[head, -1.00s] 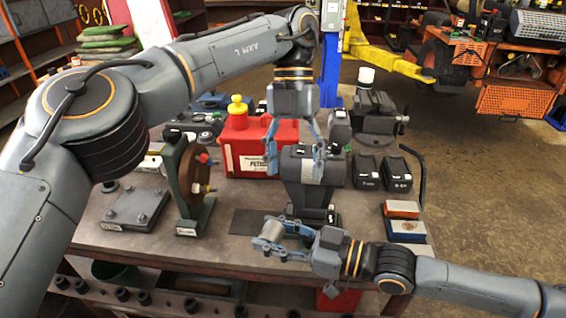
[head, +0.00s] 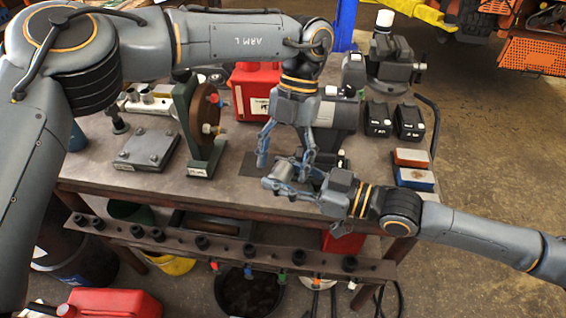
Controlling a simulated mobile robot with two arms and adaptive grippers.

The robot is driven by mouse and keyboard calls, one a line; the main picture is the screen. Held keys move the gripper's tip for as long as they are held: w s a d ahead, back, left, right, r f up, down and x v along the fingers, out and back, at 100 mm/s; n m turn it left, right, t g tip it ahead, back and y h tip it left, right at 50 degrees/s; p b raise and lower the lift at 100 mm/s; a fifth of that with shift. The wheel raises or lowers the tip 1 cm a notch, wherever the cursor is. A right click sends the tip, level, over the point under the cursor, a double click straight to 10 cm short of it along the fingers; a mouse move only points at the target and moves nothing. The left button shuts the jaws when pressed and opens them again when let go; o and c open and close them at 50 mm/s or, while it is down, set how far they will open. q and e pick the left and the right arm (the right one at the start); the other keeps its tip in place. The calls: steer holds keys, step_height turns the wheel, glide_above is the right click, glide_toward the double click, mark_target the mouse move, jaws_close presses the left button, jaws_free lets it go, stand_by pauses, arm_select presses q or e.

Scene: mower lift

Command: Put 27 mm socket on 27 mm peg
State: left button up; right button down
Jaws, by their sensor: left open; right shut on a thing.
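My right gripper (head: 282,185) is shut on a grey metal cylinder, seemingly the socket (head: 284,168), above the bench's front edge. My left gripper (head: 284,162) points down, open, with its fingers apart on either side of the socket. I cannot tell whether they touch it. Below the bench front runs a dark rail (head: 225,252) with several black sockets or pegs along it. Their size marks are too small to read, so I cannot tell which is the 27 mm peg.
The bench (head: 110,185) carries a flat bolted plate (head: 146,149), a green stand with a brown wheel (head: 200,125), a red petrol can (head: 247,85), black batteries (head: 379,118) and small boxes (head: 413,178). A black bucket (head: 245,293) stands under the rail.

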arm_select(q)
steer(key=shift+s+a+f, duration=0.1)
steer(key=shift+s+f, duration=0.05)
steer(key=shift+f, duration=0.3)
steer(key=shift+c, duration=0.2)
steer(key=c, duration=1.1)
steer(key=shift+c, duration=1.1)
arm_select(e)
steer(key=c, duration=0.7)
jaws_free()
steer(key=shift+o, duration=0.2)
